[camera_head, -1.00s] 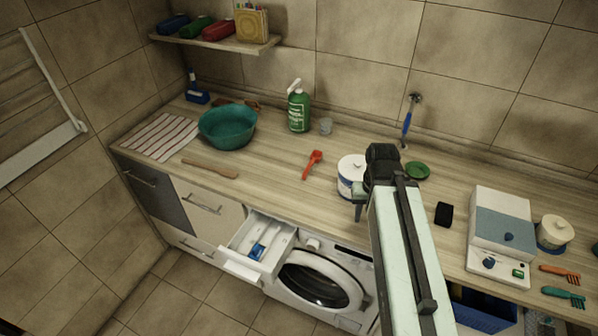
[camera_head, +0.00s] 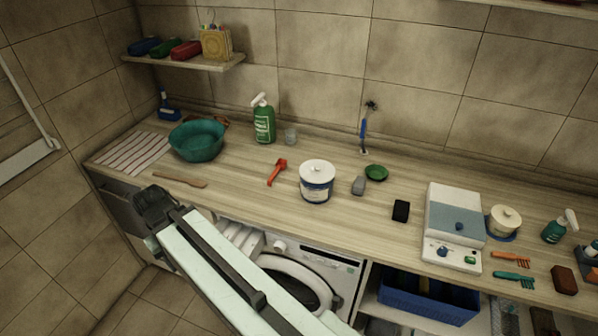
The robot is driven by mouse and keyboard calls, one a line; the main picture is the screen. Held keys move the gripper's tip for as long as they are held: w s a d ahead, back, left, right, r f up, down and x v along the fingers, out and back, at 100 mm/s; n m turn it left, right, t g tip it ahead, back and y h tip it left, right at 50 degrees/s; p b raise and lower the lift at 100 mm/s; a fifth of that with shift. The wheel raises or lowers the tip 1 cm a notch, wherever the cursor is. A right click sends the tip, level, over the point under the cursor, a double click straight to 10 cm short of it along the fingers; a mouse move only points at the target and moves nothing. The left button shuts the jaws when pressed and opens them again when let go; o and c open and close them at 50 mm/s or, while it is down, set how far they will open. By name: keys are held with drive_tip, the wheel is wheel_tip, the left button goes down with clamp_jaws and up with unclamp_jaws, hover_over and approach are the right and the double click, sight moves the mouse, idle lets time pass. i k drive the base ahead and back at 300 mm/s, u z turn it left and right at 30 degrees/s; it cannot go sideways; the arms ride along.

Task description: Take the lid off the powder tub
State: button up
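A white tub with a blue label (camera_head: 316,187) stands upright near the middle of the wooden counter. Its white lid (camera_head: 317,167), with a small knob on top, sits on it. My gripper (camera_head: 150,246) is well to the left of the tub, over the counter's front edge and the cabinet fronts. My own arm hides most of its fingers, so I cannot see whether they are open or shut, or hold anything.
A red scoop (camera_head: 277,172) lies left of the tub; a grey object (camera_head: 358,186) and a green dish (camera_head: 376,173) are to its right. A teal basin (camera_head: 197,141) stands at left. A white machine (camera_head: 454,226) and a smaller lidded pot (camera_head: 504,222) stand at right.

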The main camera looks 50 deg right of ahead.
sight(313, 171)
drive_tip(key=u, duration=0.1)
drive_tip(key=i, duration=1)
drive_tip(key=z, duration=0.1)
